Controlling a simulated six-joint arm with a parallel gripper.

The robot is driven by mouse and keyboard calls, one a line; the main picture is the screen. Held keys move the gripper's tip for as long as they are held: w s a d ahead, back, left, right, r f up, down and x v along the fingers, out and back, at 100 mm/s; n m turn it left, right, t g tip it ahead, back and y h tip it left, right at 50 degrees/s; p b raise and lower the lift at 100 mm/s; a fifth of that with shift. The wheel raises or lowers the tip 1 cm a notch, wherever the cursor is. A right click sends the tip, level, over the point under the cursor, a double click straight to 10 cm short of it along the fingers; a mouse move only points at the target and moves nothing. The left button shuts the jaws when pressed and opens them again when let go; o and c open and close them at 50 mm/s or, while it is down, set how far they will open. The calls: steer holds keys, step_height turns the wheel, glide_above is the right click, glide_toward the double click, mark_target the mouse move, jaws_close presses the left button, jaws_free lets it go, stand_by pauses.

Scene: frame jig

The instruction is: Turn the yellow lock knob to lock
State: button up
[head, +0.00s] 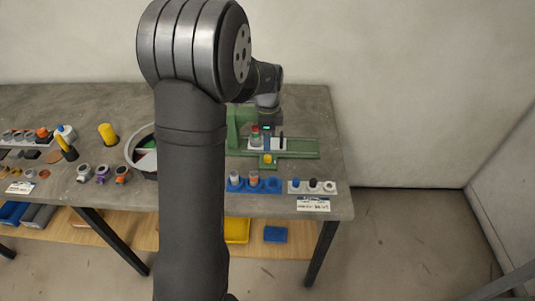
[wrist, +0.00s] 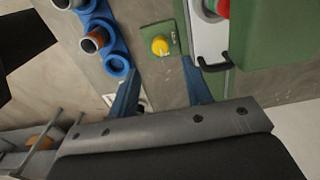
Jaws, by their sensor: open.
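The yellow lock knob (head: 267,158) sits on the front arm of the green jig (head: 300,149). In the wrist view the round knob (wrist: 160,46) is on a small green plate; which way it is turned is too small to tell. My gripper (wrist: 161,66) is open and empty, its two blue fingers apart. In the wrist picture the knob lies just beyond the fingertips, roughly midway between them, and untouched. In the head view my gripper (head: 267,134) is over the jig, behind the knob, and partly hard to make out.
A white plate (wrist: 207,40) with a red part and a black hook stands beside the knob. A blue holder (head: 253,190) with cylinders and a white holder (head: 312,191) are in front. A round bin (head: 138,158) is left, partly hidden by my arm.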

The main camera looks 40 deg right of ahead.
mark_target(268, 157)
step_height(268, 157, down, 8)
steer(key=shift+r, duration=0.25)
jaws_close()
stand_by(0.3)
steer(key=shift+n, duration=2.9)
steer(key=shift+r, duration=0.1)
jaws_free()
